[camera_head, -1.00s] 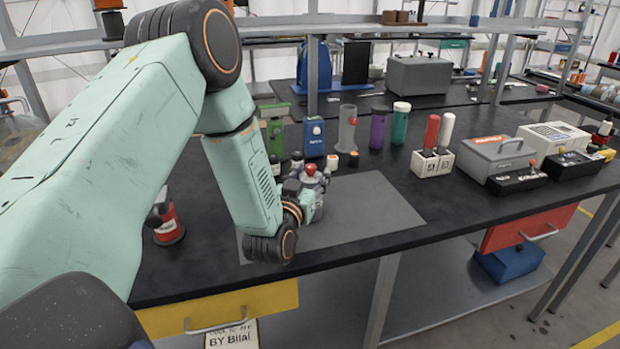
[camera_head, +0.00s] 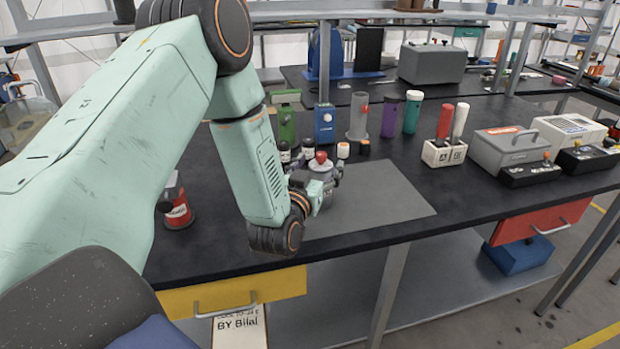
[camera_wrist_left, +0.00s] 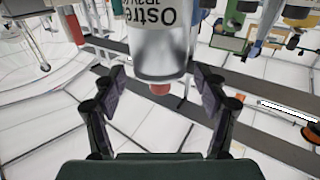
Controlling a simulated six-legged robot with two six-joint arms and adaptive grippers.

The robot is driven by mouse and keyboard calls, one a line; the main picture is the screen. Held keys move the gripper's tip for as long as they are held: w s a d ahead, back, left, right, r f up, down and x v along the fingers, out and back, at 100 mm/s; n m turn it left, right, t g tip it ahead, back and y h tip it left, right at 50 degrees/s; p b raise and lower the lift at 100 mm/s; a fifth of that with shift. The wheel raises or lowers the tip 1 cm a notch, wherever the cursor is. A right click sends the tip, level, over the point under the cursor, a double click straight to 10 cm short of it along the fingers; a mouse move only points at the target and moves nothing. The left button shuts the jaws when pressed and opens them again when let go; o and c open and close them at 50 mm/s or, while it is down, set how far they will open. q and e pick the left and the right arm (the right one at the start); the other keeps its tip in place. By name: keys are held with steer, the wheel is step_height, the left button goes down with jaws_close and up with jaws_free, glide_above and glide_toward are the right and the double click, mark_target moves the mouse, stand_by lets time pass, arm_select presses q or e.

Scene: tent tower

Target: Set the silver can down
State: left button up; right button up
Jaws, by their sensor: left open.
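The silver can (camera_head: 326,192) with a red top stands upright on the grey mat (camera_head: 385,205) in the head view, partly hidden by my left gripper. In the left wrist view the can (camera_wrist_left: 158,55) appears upside down, with dark lettering on its white label and its red top toward the gripper's base. My left gripper (camera_head: 314,186) is at the can. The wrist view shows its fingers (camera_wrist_left: 158,92) spread wide on either side, with visible gaps to the can. My right gripper is out of view.
Small dark bottles (camera_head: 284,152) and a white-capped one (camera_head: 343,150) stand close behind the can. A red-labelled container (camera_head: 176,212) stands to the left. A white holder (camera_head: 444,153) with red and white handles is to the right. The mat's right part is clear.

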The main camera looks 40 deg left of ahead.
arm_select(q)
steer(key=v, duration=1.1)
steer(key=shift+f, duration=0.1)
